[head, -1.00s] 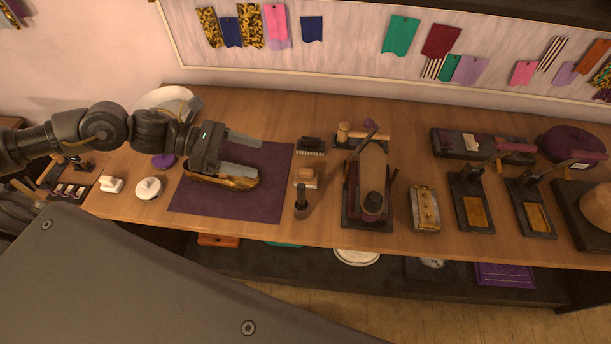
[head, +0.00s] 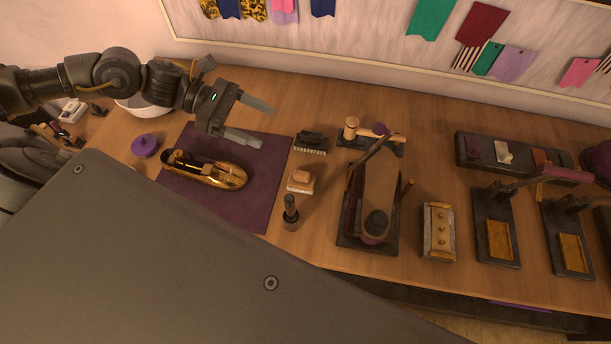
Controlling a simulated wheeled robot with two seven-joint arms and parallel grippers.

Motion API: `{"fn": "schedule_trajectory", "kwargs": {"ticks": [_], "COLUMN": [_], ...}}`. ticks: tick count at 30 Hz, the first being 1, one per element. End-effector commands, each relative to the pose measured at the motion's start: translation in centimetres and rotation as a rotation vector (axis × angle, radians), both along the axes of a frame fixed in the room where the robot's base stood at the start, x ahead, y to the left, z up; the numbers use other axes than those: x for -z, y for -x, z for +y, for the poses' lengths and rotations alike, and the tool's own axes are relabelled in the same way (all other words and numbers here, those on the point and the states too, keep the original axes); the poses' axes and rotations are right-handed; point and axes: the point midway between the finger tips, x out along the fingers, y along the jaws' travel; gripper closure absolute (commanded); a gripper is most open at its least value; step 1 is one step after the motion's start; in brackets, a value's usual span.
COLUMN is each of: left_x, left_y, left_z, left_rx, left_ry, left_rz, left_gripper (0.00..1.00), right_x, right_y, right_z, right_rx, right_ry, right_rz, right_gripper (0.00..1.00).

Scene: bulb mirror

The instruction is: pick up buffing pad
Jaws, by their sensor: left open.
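A small round purple pad (head: 145,146) with a knob on top lies on the table left of the purple mat; it appears to be the buffing pad, though I cannot be sure. My left gripper (head: 266,127) is open and empty, above the back of the mat and to the right of the pad, its fingers pointing right. A shiny gold shoe-like piece (head: 225,176) lies on the purple mat (head: 255,205), in front of the gripper and apart from it. My right gripper is not in view.
A brush (head: 311,142), a small block (head: 300,180) and a dark upright tool (head: 291,215) stand right of the mat. A belt stand (head: 380,195) is beyond them. A white bowl (head: 137,106) sits behind the pad. My grey body covers the lower left.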

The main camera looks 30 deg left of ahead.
Motion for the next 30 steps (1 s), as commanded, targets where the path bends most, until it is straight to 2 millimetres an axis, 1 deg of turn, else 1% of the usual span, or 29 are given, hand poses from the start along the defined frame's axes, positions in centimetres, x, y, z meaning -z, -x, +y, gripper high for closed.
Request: {"fn": "schedule_trajectory", "kwargs": {"ticks": [1, 3, 6, 8, 15, 18, 21, 23, 28, 30], "left_x": [1.8, 3.2, 5.2, 6.6, 13.1, 14.7, 15.5, 15.7, 15.6, 15.7], "left_y": [0.1, 0.2, 0.2, 0.3, 0.2, 0.2, 0.1, 0.1, 0.1, -0.1], "left_z": [0.1, 0.2, 0.3, 0.3, 0.3, 0.3, 0.3, 0.3, 0.1, -0.4], "left_rx": [-0.003, -0.005, -0.008, -0.008, -0.008, -0.008, -0.007, -0.006, -0.006, -0.006], "left_ry": [-0.001, -0.002, -0.002, -0.001, -0.001, -0.001, -0.001, -0.001, 0.0, 0.003], "left_rz": [0.001, 0.002, 0.001, 0.001, 0.001, 0.0, -0.001, 0.0, 0.0, 0.0], "left_gripper": [0.28, 0.28, 0.28, 0.28, 0.28, 0.28, 0.28, 0.28, 0.28, 0.28], "right_x": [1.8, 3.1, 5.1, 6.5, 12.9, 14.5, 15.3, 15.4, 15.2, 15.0], "right_y": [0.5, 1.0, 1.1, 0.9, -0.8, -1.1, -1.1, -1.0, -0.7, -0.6], "right_z": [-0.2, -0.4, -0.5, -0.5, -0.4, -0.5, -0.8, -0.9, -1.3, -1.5], "right_rx": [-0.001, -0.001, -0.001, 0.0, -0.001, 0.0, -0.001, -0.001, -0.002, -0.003], "right_ry": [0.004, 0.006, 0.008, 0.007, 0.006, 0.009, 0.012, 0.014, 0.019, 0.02], "right_rz": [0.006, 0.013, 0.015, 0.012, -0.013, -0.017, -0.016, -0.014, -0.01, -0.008], "right_gripper": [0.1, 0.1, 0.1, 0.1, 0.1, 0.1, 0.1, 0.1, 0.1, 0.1]}}
